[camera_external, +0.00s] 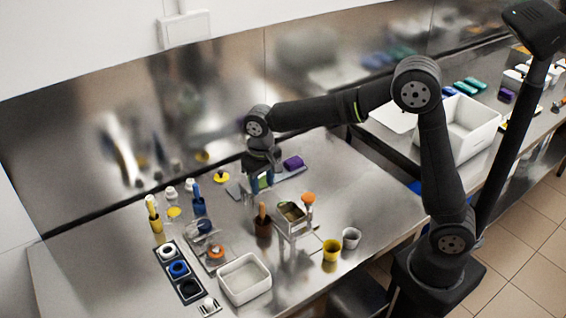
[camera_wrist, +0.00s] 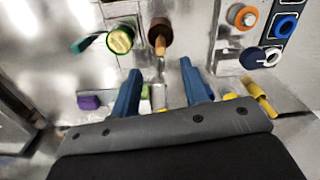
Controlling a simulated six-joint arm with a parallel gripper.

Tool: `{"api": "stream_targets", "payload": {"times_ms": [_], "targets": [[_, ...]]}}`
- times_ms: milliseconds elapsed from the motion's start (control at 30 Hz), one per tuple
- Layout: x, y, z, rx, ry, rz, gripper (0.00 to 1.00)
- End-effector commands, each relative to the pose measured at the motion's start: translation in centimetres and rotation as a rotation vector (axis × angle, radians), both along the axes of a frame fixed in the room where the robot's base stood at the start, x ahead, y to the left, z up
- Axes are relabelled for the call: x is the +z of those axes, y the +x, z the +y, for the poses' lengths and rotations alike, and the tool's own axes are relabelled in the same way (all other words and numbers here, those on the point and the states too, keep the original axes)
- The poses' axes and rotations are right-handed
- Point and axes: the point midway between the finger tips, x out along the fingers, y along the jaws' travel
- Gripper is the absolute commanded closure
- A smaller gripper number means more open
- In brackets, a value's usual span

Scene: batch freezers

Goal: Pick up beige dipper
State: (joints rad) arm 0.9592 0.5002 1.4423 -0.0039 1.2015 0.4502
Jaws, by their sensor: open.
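A dipper with a tan-orange handle (camera_external: 262,210) stands upright in a brown holder (camera_external: 263,228) near the middle of the table. It is the closest match to a beige dipper, but its colour is not certain. In the wrist view the brown holder (camera_wrist: 159,30) and the handle (camera_wrist: 161,52) are at the top middle, beyond the fingertips. My gripper (camera_external: 262,187) points down, open and with nothing seen held, above the table behind the brown holder. Its two blue fingers stand apart in the wrist view (camera_wrist: 160,80).
Yellow (camera_external: 331,250) and grey (camera_external: 351,238) cups stand at the front. A purple block (camera_external: 293,162) lies behind. A white tub (camera_external: 244,278) is in front.

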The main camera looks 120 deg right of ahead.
Motion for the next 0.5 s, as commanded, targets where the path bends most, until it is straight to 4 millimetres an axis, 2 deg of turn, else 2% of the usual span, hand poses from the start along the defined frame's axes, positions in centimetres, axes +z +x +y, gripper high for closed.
{"api": "stream_targets", "payload": {"times_ms": [100, 233, 333, 500], "targets": [[-2.8, -0.1, 0.0, -0.001, 0.004, 0.003, 0.58], [-5.3, -0.1, 0.0, -0.002, 0.003, 0.001, 0.58], [-6.6, 0.0, -0.1, -0.002, 0.001, 0.000, 0.58], [-7.7, -0.1, -0.1, -0.002, 0.000, 0.000, 0.58]]}}
